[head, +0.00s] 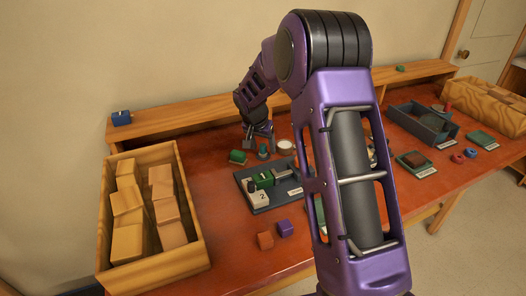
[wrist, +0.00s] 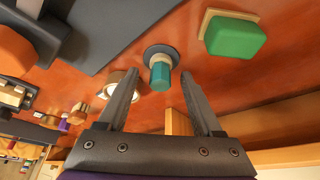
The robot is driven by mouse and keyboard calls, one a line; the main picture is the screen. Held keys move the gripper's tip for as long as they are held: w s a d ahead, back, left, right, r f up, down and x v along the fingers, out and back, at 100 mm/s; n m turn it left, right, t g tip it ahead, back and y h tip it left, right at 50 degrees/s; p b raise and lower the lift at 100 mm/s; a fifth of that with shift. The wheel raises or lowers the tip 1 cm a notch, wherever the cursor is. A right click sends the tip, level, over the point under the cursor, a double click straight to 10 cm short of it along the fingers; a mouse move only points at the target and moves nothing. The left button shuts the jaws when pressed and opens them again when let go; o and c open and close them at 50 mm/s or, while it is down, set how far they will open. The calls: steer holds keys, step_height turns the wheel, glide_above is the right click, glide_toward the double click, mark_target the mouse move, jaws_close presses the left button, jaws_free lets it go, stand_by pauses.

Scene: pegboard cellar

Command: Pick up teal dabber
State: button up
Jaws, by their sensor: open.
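The teal dabber (wrist: 160,76) stands on the red-brown tabletop, with a round dark base, a pale collar and a teal end. In the wrist view it shows between the two fingertips of my gripper (wrist: 161,82), which is open and empty. I cannot tell the exact gap to the fingers. In the head view the dabber (head: 263,151) is small, just below my gripper (head: 258,137), near the back of the table.
A green block with a tan base (wrist: 234,37) lies close to the right of the dabber in the wrist view. A white-topped round pot (head: 285,147) stands on its other side. A dark tray (head: 285,196) lies in front. A wooden crate of blocks (head: 189,243) stands left.

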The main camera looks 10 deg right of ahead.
mark_target(263, 145)
steer(key=shift+f, duration=0.1)
steer(key=shift+c, duration=0.2)
jaws_close()
step_height(263, 145, up, 10)
steer(key=shift+r+p, duration=0.1)
steer(key=shift+p, duration=0.45)
steer(key=c, duration=0.6)
jaws_free()
jaws_close()
